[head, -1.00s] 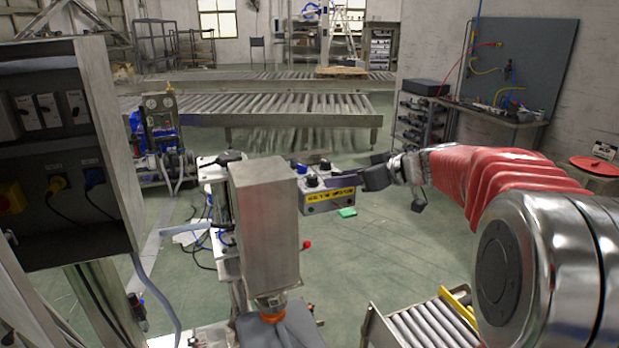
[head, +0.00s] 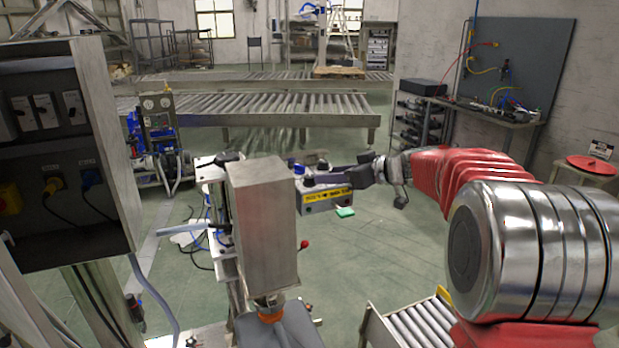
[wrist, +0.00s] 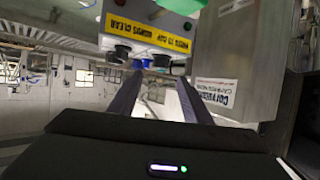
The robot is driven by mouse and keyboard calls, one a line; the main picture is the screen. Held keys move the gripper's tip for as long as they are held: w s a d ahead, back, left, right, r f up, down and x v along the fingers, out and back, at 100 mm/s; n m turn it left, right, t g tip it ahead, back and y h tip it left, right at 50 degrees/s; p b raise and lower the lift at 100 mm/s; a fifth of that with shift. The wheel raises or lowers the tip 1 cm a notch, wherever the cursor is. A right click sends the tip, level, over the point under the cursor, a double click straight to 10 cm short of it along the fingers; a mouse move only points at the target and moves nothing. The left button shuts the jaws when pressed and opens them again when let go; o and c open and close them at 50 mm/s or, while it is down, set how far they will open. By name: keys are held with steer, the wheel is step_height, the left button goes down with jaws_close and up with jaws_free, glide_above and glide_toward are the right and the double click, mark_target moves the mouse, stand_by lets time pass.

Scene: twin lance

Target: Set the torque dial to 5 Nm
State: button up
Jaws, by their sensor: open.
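A grey control box with a yellow warning label (head: 326,194) stands behind the metal column in the head view. Black and blue knobs (head: 301,170) sit on its top. The wrist view shows the box upside down, with a black knob (wrist: 122,54), a blue knob (wrist: 143,63) and another dark knob (wrist: 162,61). I cannot read any dial scale or tell which knob is the torque dial. My gripper (head: 318,180) reaches over the box from the right. In the wrist view my open gripper (wrist: 158,76) has its two long dark fingers apart, with the tips near the middle knobs.
A tall metal column (head: 262,225) stands close left of the box. An electrical cabinet (head: 60,150) is at the left. A small roller conveyor (head: 420,325) lies at the lower right.

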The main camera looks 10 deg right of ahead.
mark_target(311, 176)
steer(key=x, duration=0.9)
steer(key=shift+w+a, duration=0.15)
steer(key=c, duration=1)
